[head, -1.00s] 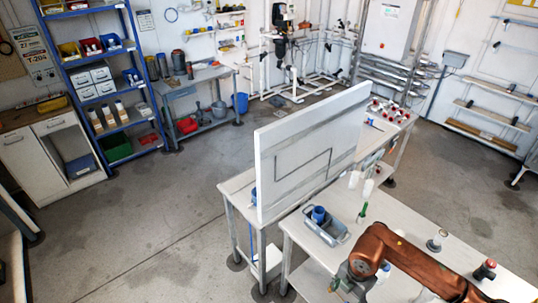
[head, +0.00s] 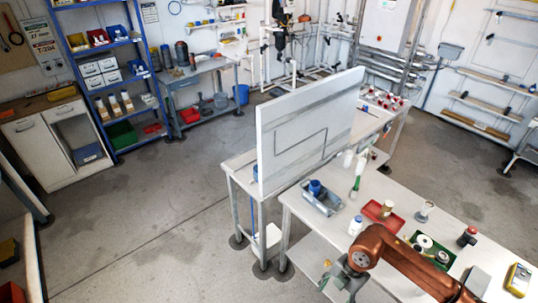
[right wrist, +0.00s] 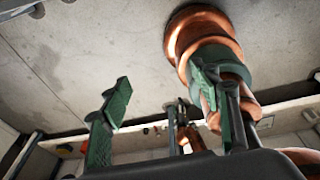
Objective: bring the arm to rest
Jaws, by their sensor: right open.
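My right arm (head: 400,262) is copper-coloured and comes in from the bottom right of the head view, over the near edge of the white bench (head: 465,235). My right gripper (head: 343,280) hangs off the bench's front edge, near the bottom of the view. In the right wrist view its two green fingers (right wrist: 163,95) stand wide apart with nothing held between them. Copper arm links of mine show behind the right-hand finger.
A white upright panel (head: 300,130) stands behind. The floor at left is clear.

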